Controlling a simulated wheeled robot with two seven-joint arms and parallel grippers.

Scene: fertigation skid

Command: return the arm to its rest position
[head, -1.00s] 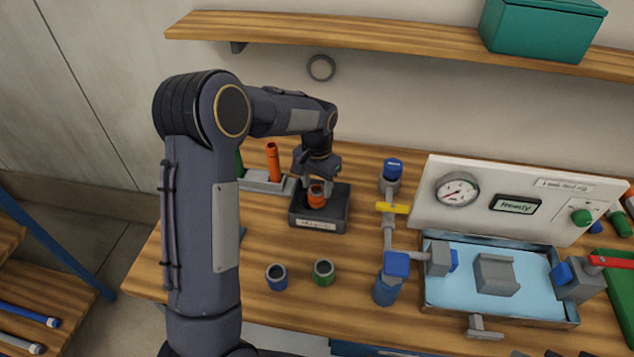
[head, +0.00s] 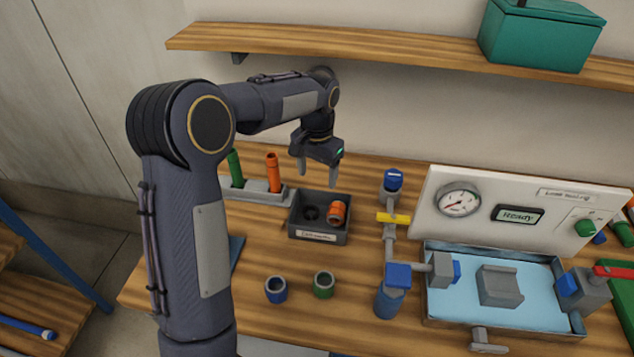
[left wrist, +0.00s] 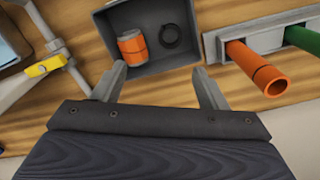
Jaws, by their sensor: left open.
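My left gripper (head: 318,172) is raised above the back of the dark tray (head: 320,237), with its two fingers apart and nothing between them. An orange fitting (head: 336,212) lies in the tray's right part in the head view. A black ring (head: 310,212) lies beside it in the same tray. My right gripper is in neither view.
A grey rack (head: 262,195) with a green and an orange tube stands left of the tray. A blue cup (head: 275,289) and a green cup (head: 324,284) stand in front. Piping with a yellow handle (head: 393,218) and a gauge panel (head: 520,210) are to the right. A wooden shelf (head: 380,55) hangs above.

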